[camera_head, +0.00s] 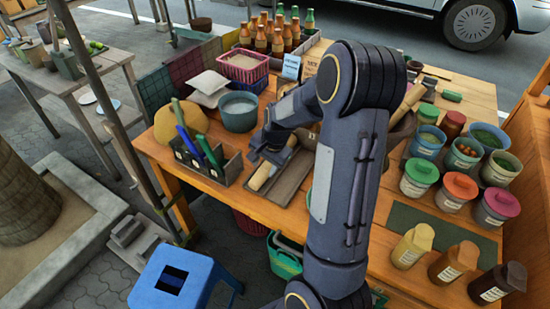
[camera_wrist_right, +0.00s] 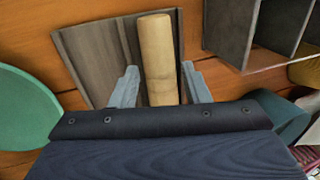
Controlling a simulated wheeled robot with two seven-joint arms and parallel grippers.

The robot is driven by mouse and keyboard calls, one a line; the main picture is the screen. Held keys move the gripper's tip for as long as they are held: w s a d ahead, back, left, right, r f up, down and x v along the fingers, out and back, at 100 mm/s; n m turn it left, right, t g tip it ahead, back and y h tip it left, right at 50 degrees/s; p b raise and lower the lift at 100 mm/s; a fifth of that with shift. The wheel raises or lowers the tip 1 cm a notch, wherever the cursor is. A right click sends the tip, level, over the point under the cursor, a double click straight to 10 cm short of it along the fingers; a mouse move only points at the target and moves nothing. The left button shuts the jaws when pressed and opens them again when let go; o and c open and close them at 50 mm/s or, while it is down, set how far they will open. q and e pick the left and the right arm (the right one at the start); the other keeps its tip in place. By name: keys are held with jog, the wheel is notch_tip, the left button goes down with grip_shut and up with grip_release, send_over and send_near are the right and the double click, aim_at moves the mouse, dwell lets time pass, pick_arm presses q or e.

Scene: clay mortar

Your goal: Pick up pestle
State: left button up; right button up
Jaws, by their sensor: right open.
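The pestle, a pale wooden cylinder (camera_wrist_right: 158,50), lies on a dark grey tray (camera_wrist_right: 88,48) in the right wrist view. In the head view the pestle (camera_head: 262,176) shows at the left part of the tray (camera_head: 291,182), partly covered by my gripper. My right gripper (camera_wrist_right: 160,84) is open, with one finger on each side of the pestle's near end; I cannot tell whether they touch it. In the head view the right gripper (camera_head: 272,150) is just above the tray. Another pale wooden rod (camera_head: 410,98) leans from a brown bowl, partly hidden by my arm. My left gripper is not in view.
Bottles (camera_head: 277,38) stand at the back. Several lidded tubs (camera_head: 419,177) fill the right side. A blue stool (camera_head: 172,278) stands in front.

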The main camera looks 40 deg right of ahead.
aim_at(263, 172)
jog(key=x, duration=0.4)
jog(key=shift+s, duration=0.1)
grip_shut()
jog(key=shift+r, duration=0.2)
